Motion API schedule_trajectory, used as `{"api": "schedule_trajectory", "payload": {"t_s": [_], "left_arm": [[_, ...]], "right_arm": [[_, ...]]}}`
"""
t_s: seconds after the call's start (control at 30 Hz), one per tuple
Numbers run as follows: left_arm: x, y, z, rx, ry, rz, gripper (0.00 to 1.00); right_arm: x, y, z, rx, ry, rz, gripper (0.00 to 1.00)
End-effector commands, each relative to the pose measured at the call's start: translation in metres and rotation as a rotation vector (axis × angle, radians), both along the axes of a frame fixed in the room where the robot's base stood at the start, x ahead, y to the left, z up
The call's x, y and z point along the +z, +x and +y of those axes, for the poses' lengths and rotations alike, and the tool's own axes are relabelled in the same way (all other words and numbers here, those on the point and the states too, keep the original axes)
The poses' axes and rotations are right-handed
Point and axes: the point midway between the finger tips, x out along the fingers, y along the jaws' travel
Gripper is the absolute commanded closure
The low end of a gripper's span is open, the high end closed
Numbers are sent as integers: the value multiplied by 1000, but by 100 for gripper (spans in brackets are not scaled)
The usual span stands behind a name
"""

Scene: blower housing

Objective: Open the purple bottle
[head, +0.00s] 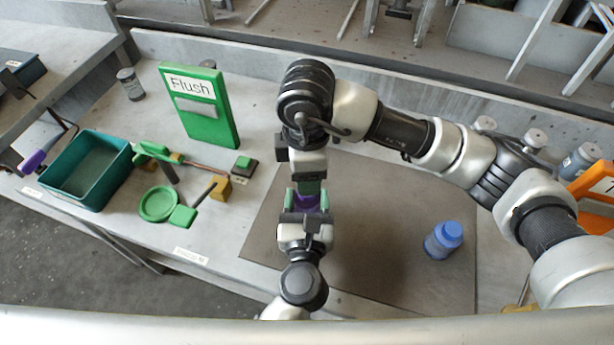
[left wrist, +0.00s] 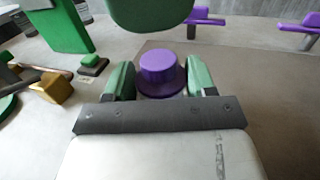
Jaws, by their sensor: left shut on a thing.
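The purple bottle (head: 306,203) stands upright in the middle of the workbench, mostly hidden between my two grippers in the head view. In the left wrist view its round purple cap (left wrist: 162,70) shows between the green fingers of my left gripper (left wrist: 162,88). My left gripper (head: 305,212) is shut on the purple bottle from the near side. My right gripper (head: 308,186) is over the bottle from the far side. A green finger of it shows above the cap in the left wrist view, apart from the cap. Its jaw opening cannot be made out.
A blue bottle (head: 443,240) stands on the dark mat (head: 385,205) to the right. A green "Flush" box (head: 206,125), a teal bin (head: 123,181), a green disc (head: 158,204) and a small grey bottle (head: 130,85) are on the left. An orange sign (head: 597,187) is at far right.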

Motion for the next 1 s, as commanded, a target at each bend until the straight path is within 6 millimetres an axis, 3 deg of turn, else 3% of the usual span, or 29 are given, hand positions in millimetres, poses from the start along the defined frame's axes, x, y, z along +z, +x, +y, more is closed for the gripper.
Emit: {"api": "schedule_trajectory", "payload": {"t_s": [0.1,0.23,0.7,1.0], "left_arm": [[-1,0,0,-1,0,2,100],[-1,0,0,-1,0,2,100],[-1,0,0,-1,0,1,100],[-1,0,0,-1,0,1,100]], "right_arm": [[19,-1,2,2,6,-1,44],[21,0,0,0,3,2,44],[-44,0,0,-1,1,1,44],[-55,0,0,0,1,-1,44]]}}
